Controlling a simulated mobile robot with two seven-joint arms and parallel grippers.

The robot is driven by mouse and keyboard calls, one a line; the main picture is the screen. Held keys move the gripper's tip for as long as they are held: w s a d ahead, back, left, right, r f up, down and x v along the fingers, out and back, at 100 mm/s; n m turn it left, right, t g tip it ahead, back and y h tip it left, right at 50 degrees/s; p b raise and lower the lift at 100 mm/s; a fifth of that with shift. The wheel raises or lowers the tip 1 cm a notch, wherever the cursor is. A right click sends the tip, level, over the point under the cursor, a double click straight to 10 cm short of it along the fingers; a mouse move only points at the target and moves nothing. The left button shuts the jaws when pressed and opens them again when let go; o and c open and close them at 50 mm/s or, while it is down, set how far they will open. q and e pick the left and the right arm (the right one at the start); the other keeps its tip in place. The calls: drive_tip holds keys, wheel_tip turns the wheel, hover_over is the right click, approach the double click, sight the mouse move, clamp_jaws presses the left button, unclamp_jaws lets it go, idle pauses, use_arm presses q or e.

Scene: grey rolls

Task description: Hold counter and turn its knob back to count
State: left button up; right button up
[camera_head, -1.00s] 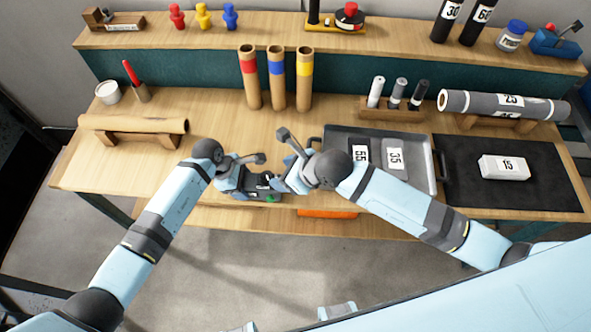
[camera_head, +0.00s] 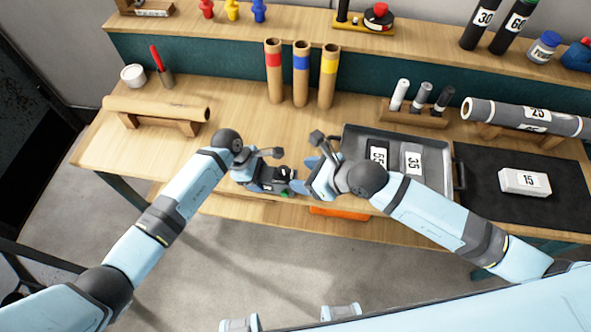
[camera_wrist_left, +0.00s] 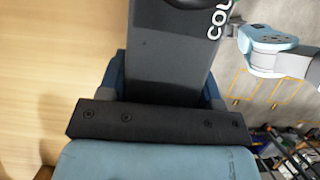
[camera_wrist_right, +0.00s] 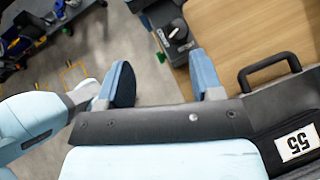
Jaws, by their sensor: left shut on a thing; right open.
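The counter (camera_head: 272,180), a dark box with a green part at its end, is in my left gripper (camera_head: 259,176) near the table's front edge. In the left wrist view the counter (camera_wrist_left: 168,60) fills the space between the blue fingers, with part of its white lettering visible. My right gripper (camera_head: 308,176) is open and empty, just right of the counter and apart from it. In the right wrist view the counter's dark knob (camera_wrist_right: 175,28) with a white mark lies beyond the fingertips, nearer the right finger. The count display is not readable.
A grey tray (camera_head: 447,181) with labelled weights stands right of my right gripper. A black mat (camera_head: 480,205) bears a white block (camera_head: 525,182). Three banded tubes (camera_head: 301,75) stand behind. A roll on a stand (camera_head: 157,108) is at left. An orange thing (camera_head: 335,212) is below the table edge.

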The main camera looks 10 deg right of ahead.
sight(288, 174)
drive_tip(key=s+d+f+t+y, duration=0.3)
drive_tip(key=d+f+t+y, duration=0.2)
drive_tip(key=f, duration=0.3)
drive_tip(key=shift+m, duration=0.3)
drive_tip(key=x, duration=1.2)
drive_tip(key=shift+w+d+r, duration=0.3)
drive_tip(key=shift+r, duration=0.05)
drive_tip(key=shift+t, duration=0.3)
drive_tip(key=c, duration=0.9)
